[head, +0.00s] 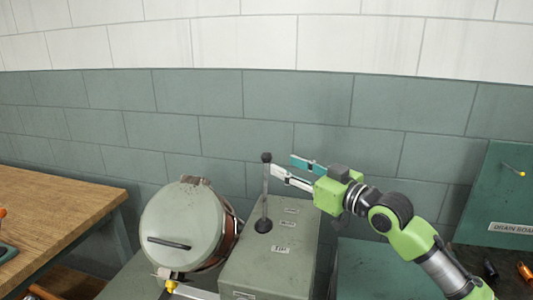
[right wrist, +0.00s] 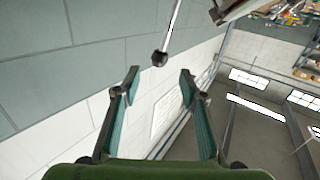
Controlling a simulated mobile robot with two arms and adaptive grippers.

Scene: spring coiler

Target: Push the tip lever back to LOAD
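The tip lever (head: 265,195) is a thin grey rod with a dark ball knob (head: 266,157). It stands nearly upright from a dark round boot on top of a grey-green box (head: 262,270). Small labels on the box top are too small to read surely. My right gripper (head: 284,166) is open and empty, just right of the rod's upper part. In the right wrist view the knob (right wrist: 159,58) lies between and just beyond the two spread fingertips (right wrist: 159,75), with no clear contact. My left gripper is out of view.
A round drum (head: 180,225) with a dark handle stands left of the box. A wooden bench (head: 55,210) is at the left. A green drain board (head: 500,200) stands at the right, with small tools below it. A tiled wall (head: 200,110) is behind.

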